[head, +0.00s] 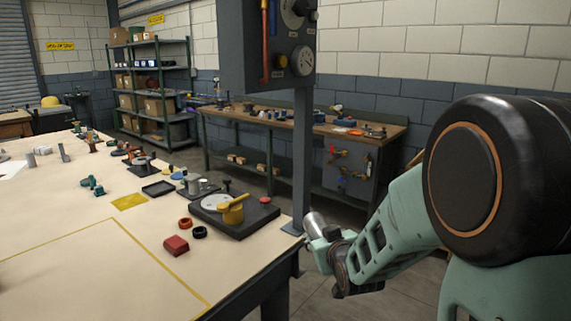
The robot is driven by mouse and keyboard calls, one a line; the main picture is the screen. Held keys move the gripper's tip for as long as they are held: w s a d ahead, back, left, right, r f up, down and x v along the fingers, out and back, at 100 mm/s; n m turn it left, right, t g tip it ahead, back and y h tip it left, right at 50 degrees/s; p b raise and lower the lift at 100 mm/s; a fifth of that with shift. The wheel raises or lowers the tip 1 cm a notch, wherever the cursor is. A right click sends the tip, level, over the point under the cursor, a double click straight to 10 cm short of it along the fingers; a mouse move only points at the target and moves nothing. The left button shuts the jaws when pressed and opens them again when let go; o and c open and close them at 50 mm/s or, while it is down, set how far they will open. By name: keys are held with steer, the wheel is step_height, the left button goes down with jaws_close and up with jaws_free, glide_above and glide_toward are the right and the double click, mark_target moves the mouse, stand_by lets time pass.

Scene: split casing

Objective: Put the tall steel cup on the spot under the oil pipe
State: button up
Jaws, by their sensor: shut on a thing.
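A silver cylinder (313,222), which looks like the tall steel cup, shows at the tip of my gripper (324,239). My gripper is shut on it, to the right of the table's right edge and apart from the table. The cup is tilted, and its lower part is hidden by the gripper. A thin copper-coloured pipe (265,40) runs down the front of a dark panel on a grey post. I cannot tell whether this is the oil pipe. The spot under the oil pipe is not clearly identifiable.
A dark base plate (255,222) with a yellow part (232,212) lies near the table corner. A red block (176,246) and small rings lie beside it. The grey post (301,150) rises at the table's edge. The table's front (90,285) is clear inside yellow lines.

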steer(key=s+d+r+m+h, duration=0.2)
steer(key=d, duration=0.3)
step_height(320, 180, up, 13)
steer(key=p, duration=1.4)
steer(key=shift+w+a+f, duration=0.15)
steer(key=shift+w+a, duration=0.1)
steer(key=shift+a, duration=0.05)
steer(key=shift+f, duration=0.1)
